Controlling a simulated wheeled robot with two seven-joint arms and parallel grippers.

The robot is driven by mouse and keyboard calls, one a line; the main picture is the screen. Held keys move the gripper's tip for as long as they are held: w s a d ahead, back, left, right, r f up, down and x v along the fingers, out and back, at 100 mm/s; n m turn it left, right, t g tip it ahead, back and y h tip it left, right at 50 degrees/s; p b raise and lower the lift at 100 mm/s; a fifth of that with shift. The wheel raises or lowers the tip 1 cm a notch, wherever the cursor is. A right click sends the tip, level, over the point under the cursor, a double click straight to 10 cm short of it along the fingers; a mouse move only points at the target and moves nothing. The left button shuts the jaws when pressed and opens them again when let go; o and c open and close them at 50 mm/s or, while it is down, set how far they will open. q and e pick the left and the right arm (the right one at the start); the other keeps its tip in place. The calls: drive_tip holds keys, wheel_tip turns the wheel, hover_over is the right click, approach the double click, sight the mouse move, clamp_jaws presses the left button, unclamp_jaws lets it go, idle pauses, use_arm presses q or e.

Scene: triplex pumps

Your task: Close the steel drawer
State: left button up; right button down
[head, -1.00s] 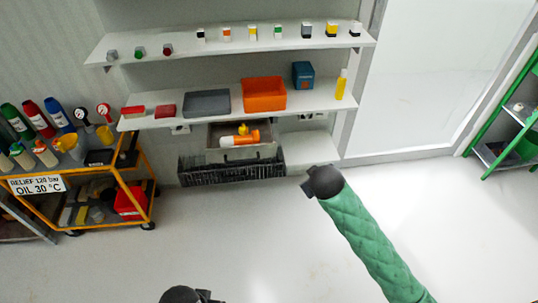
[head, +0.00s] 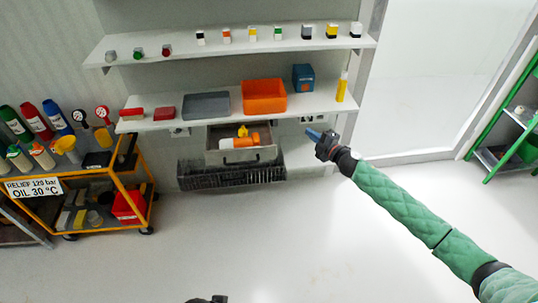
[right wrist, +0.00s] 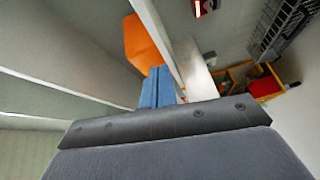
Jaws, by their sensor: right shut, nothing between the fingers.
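The steel drawer (head: 212,157) is pulled out below the lower wall shelf in the head view. An orange-and-white bottle (head: 238,141) and a small yellow item (head: 242,131) lie in it. My right gripper (head: 311,133) is shut and empty, its blue fingers pointing left. In the picture it is to the right of the drawer, apart from it, just below the shelf. Its shut fingers (right wrist: 158,88) also show in the right wrist view; I cannot make out the drawer clearly there. My left gripper is not clearly in view.
The lower shelf (head: 335,104) bears an orange bin (head: 264,96), a grey tray (head: 206,105) and a blue box (head: 303,77). A black wire basket (head: 230,174) is below the drawer. A yellow cart (head: 140,184) stands left. The floor in front is clear.

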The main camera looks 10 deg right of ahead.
sight(269, 154)
drive_tip(key=s+a+f+n+g+y, duration=0.3)
drive_tip(key=s+a+n+g+y, duration=0.4)
drive_tip(key=s+n+g+y, duration=0.3)
drive_tip(key=shift+n+g+h, duration=0.7)
drive_tip(key=p+x, duration=0.1)
drive_tip(key=x, duration=0.2)
drive_tip(key=p+x, duration=0.1)
drive_tip(key=x, duration=0.3)
drive_tip(key=w+p+x, duration=0.1)
drive_tip(key=x, duration=0.2)
drive_tip(key=shift+w, duration=0.1)
drive_tip(key=shift+w+f, duration=0.1)
drive_tip(key=shift+w, duration=0.5)
use_arm(q)
drive_tip(key=a+r, duration=0.3)
drive_tip(key=r, duration=0.4)
drive_tip(key=shift+y, duration=0.3)
use_arm(e)
drive_tip(key=shift+w, duration=0.1)
use_arm(q)
drive_tip(key=shift+w, duration=0.1)
